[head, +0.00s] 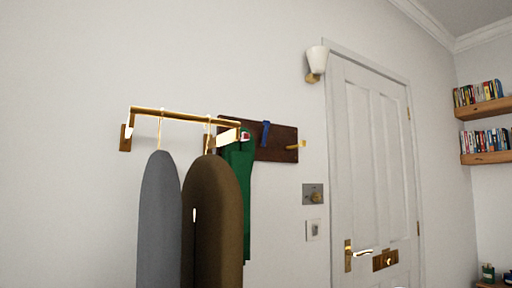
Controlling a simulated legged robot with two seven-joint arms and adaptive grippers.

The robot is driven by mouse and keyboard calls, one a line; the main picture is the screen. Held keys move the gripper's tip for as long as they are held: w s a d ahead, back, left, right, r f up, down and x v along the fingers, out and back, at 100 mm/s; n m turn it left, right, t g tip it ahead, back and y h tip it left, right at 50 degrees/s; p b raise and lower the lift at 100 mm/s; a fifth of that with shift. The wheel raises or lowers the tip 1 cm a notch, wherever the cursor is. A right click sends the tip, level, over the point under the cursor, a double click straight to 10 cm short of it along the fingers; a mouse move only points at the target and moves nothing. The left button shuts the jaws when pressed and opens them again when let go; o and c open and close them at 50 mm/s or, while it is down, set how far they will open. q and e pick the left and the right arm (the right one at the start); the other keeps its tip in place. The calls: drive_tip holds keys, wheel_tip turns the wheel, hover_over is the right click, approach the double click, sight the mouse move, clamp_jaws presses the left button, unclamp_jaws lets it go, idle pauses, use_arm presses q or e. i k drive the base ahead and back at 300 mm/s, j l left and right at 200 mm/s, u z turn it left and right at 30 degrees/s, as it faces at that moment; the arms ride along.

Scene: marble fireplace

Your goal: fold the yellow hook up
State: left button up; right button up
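The yellow hook (296,146) is on the right end of a dark wooden board (276,153) fixed to the wall in the head view. It sticks out from the board, with its tip turned up at the right. A blue hook (265,133) stands against the board to its left. A green cloth-like thing (238,195) hangs at the board's left part and covers some of it. Neither of my grippers is in view.
A brass rail (180,115) juts from the wall left of the board, with a grey garment bag (158,225) and a brown one (222,215) hanging from it. A wall lamp (316,62), switches (313,194) and a white door (375,150) are to the right.

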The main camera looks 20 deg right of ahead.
sight(302, 143)
drive_tip(key=i+l+u, duration=0.15)
drive_tip(key=l+u, duration=0.3)
drive_tip(key=l, duration=0.7)
drive_tip(key=l+u, duration=0.45)
drive_tip(key=l, duration=0.7)
drive_tip(key=l+u, duration=0.25)
drive_tip(key=l, duration=0.4)
drive_tip(key=l+u, duration=0.3)
drive_tip(key=l, duration=0.35)
drive_tip(key=k, duration=0.05)
